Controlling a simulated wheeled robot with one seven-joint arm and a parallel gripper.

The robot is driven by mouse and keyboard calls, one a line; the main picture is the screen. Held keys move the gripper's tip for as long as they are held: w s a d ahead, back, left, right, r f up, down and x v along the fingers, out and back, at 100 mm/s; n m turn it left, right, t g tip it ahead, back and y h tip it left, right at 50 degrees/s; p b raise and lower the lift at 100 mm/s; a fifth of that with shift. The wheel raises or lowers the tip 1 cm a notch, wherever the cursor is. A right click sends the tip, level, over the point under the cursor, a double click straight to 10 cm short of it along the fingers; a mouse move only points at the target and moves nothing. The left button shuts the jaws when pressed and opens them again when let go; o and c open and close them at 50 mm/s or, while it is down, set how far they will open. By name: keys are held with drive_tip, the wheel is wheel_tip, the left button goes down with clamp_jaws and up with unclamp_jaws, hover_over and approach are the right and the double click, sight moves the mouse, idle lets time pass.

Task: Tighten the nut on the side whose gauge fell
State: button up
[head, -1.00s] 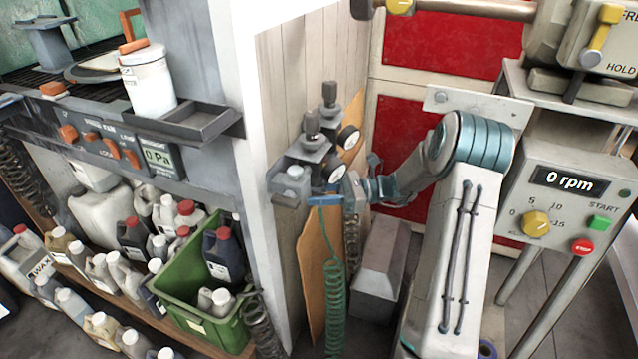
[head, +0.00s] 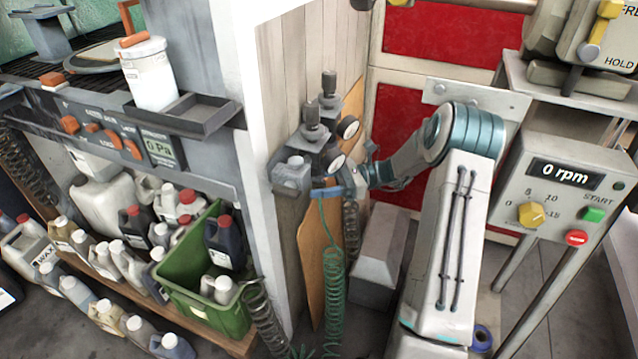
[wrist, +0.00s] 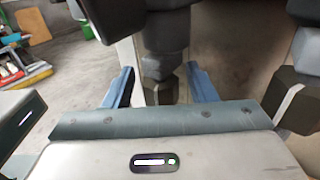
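Two regulators with dark knobs stand on the wooden side panel, one behind the other. Their round gauges, a far gauge (head: 348,127) and a near gauge (head: 336,160), are too small to read. My gripper (head: 325,192) is just below the near regulator. In the wrist view my gripper (wrist: 162,86) is open, its two blue fingers on either side of a brownish hex nut (wrist: 162,92) under a dark fitting. Gaps show between the fingers and this nut. A second, olive hex nut (wrist: 292,105) with a pale stripe is at the right, outside the fingers.
A coiled green hose (head: 333,285) hangs below the regulators. A green crate (head: 205,312) and several bottles stand on the low shelf at left. A grey block (head: 378,262) is behind my arm. A control panel (head: 560,185) reading 0 rpm is at right.

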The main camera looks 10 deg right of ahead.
drive_tip(key=shift+f+t+b, duration=0.1)
drive_tip(key=shift+t+b, duration=0.2)
drive_tip(key=shift+b, duration=0.2)
